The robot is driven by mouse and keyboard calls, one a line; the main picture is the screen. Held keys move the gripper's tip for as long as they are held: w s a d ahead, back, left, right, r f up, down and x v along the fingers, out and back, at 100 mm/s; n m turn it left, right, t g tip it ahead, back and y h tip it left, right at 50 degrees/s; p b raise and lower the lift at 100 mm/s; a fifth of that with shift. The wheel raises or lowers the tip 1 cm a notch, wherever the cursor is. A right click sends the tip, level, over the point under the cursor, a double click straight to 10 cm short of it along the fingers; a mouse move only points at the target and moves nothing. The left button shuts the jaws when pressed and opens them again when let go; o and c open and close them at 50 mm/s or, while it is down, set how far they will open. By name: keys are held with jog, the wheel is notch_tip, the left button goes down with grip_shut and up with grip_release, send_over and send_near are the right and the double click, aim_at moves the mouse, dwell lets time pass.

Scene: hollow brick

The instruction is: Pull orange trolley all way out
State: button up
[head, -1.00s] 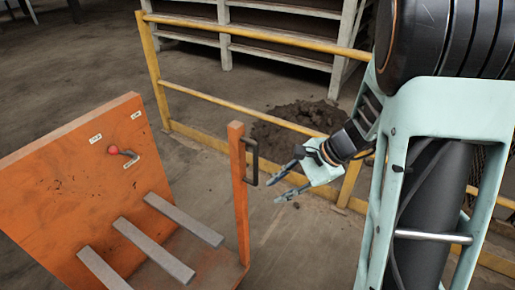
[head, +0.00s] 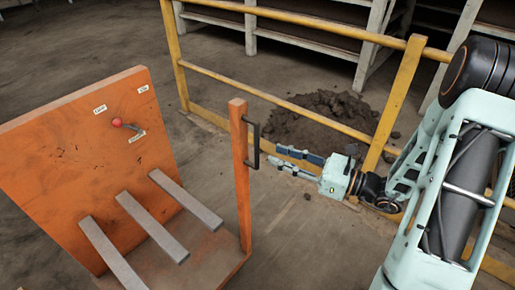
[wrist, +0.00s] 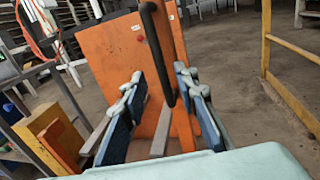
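The orange trolley (head: 85,150) stands at the left in the head view, with an upright panel, grey bars and an orange post (head: 239,170). A black handle (head: 254,145) is fixed to the post's right side. My gripper (head: 287,160) is open, just right of the handle, its fingers pointing left at it. In the wrist view the black handle (wrist: 157,50) and the post (wrist: 183,125) show between the two open blue-padded fingers (wrist: 165,105). I cannot tell whether the handle lies between the fingertips or just beyond them.
A yellow railing (head: 280,105) runs behind my gripper, with a post close to my wrist. A dirt pile (head: 315,118) lies behind the rail, and shelving (head: 300,40) stands farther back. Bare floor (head: 310,240) lies right of the trolley.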

send_over(257, 166)
jog(key=shift+w, duration=0.35)
jog(key=shift+c, duration=0.6)
grip_shut()
